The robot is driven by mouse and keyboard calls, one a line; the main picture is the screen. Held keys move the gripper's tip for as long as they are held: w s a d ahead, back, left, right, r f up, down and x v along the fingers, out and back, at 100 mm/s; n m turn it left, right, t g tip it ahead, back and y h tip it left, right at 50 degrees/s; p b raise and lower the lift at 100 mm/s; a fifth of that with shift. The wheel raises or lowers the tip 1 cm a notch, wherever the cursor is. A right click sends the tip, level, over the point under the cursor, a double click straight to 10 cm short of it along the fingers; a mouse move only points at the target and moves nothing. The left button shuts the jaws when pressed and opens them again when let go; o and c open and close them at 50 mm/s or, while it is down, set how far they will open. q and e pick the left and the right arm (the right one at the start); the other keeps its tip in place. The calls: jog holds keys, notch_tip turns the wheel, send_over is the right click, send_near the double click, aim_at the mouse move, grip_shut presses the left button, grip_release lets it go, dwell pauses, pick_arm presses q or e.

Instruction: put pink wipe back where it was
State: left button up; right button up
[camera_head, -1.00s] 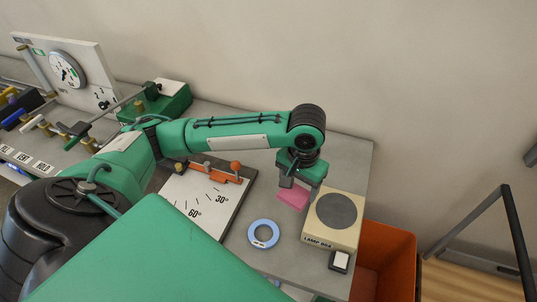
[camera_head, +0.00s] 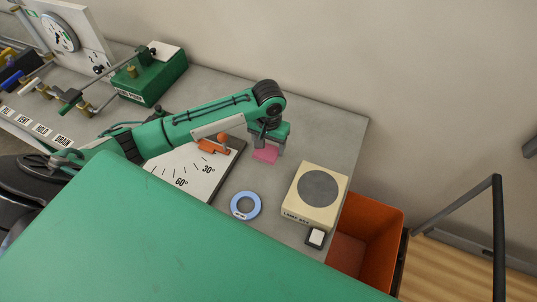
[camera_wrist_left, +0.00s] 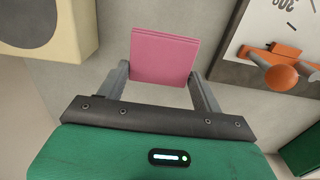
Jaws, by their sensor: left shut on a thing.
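The pink wipe (camera_head: 265,155) is a flat square pad. My left gripper (camera_head: 267,143) is shut on it, between the white angle board and the cream box. In the left wrist view the wipe (camera_wrist_left: 163,57) sits between the two grey fingers of my left gripper (camera_wrist_left: 163,80), with grey worktop around it. I cannot tell whether the wipe touches the worktop. My right gripper is not in view.
The cream box (camera_head: 300,214) with a grey disc stands to the right, near an orange bin (camera_head: 375,225). A blue ring (camera_head: 246,205) lies in front. The angle board (camera_head: 190,168) has an orange clamp with a ball knob (camera_head: 222,137). Bare worktop (camera_head: 310,125) lies behind.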

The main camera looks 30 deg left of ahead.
aim_at(269, 147)
pick_arm(q)
notch_tip(269, 147, down, 3)
jog(key=shift+f, duration=0.1)
notch_tip(269, 147, down, 3)
jog(key=shift+f+p, duration=0.2)
jog(key=shift+p, duration=0.45)
jog(key=shift+f, duration=0.4)
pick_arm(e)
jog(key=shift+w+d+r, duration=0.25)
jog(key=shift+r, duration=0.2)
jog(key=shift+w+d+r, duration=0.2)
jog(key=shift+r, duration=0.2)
pick_arm(q)
jog(key=shift+f, duration=0.1)
jog(key=o, duration=0.9)
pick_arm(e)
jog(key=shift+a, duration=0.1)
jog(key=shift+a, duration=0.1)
